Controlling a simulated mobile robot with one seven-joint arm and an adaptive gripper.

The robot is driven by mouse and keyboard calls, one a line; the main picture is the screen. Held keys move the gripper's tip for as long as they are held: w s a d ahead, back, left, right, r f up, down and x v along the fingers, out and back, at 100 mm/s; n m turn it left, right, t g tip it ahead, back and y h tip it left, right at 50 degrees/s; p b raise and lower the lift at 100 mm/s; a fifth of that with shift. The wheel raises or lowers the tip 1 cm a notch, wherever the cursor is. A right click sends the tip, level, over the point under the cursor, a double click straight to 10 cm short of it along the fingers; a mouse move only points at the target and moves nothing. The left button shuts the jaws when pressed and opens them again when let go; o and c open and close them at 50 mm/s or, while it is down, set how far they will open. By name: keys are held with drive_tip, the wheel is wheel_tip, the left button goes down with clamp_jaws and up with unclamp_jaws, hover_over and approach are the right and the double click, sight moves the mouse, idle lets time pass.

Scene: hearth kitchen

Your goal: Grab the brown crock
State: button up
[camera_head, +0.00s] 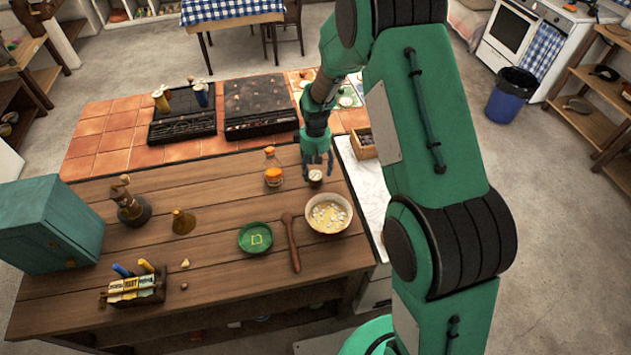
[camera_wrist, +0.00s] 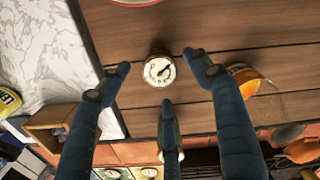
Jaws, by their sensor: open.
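A small brown crock (camera_head: 315,177) with a round, pale, dark-marked top stands on the wooden counter in the head view. Its top shows near the middle of the wrist view (camera_wrist: 159,70), with a thin brown rim. My gripper (camera_head: 318,160) is open above the crock, its fingers pointing down. In the wrist view two fingers lie to the left and right of the crock and a third lies below it in the picture. I see no finger clearly touching it. Its sides are mostly hidden from above.
A bottle with an orange label (camera_head: 273,170) stands left of the crock. A cream bowl (camera_head: 342,227), a wooden spoon (camera_head: 291,245) and a green plate (camera_head: 245,247) lie nearer. A small wooden box (camera_head: 364,148) is at right. Black stove tops (camera_head: 262,105) are behind.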

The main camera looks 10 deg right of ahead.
sight(315, 174)
drive_tip(key=shift+f, duration=0.7)
drive_tip(key=shift+w+f+b, duration=0.1)
drive_tip(key=shift+f+b, duration=0.4)
drive_tip(key=shift+f, duration=2.1)
drive_tip(key=shift+c, duration=0.5)
drive_tip(key=c, duration=1.4)
drive_tip(key=shift+r, duration=0.15)
wheel_tip(315, 174, up, 10)
drive_tip(key=shift+f+p, duration=0.1)
drive_tip(key=shift+p, duration=0.55)
